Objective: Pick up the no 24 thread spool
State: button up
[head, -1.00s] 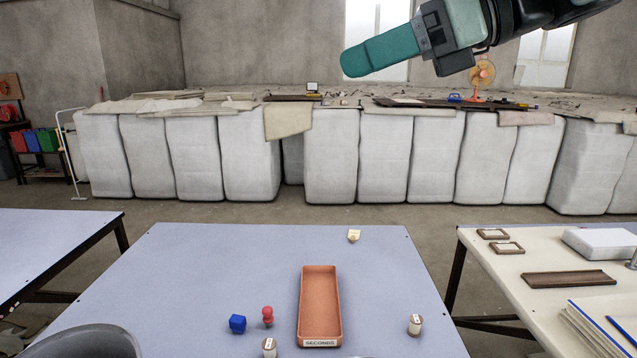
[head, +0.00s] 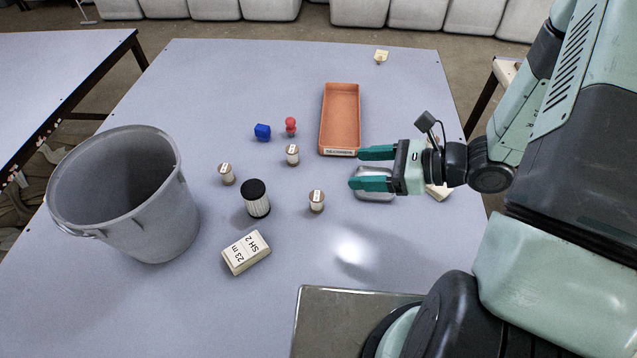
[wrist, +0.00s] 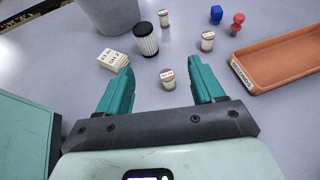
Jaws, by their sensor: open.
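Several small pale thread spools with brown ends stand upright on the table. One spool (head: 317,200) is at the front, one (head: 227,174) at the left and one (head: 292,155) nearer the tray. Their labels are too small to read surely, so I cannot tell which is no 24. My gripper (head: 356,169) is open and empty, to the right of the front spool, fingers pointing left. In the wrist view, the front spool (wrist: 168,79) shows between the open fingers (wrist: 160,66), apart from them.
An orange tray (head: 326,128), blue cube (head: 263,132) and red peg (head: 291,127) lie behind. A black-topped ribbed spool (head: 257,203), labelled box (head: 246,253) and grey bucket (head: 155,225) stand left. A grey object (head: 376,196) is partly hidden by my gripper. The front middle is clear.

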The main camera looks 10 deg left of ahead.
send_near(317, 195)
jog(key=shift+s+d+f, duration=0.15)
jog(key=shift+d+f, duration=0.35)
jog(key=shift+a+f, duration=0.2)
jog(key=shift+f, duration=0.15)
jog(key=x, duration=0.5)
jog(key=shift+a, duration=0.1)
jog(key=x, duration=0.5)
jog(key=shift+a+r, duration=0.15)
jog(key=shift+r, duration=0.05)
jog(key=c, duration=1)
jog(key=shift+c, duration=0.2)
jog(key=shift+r, duration=0.15)
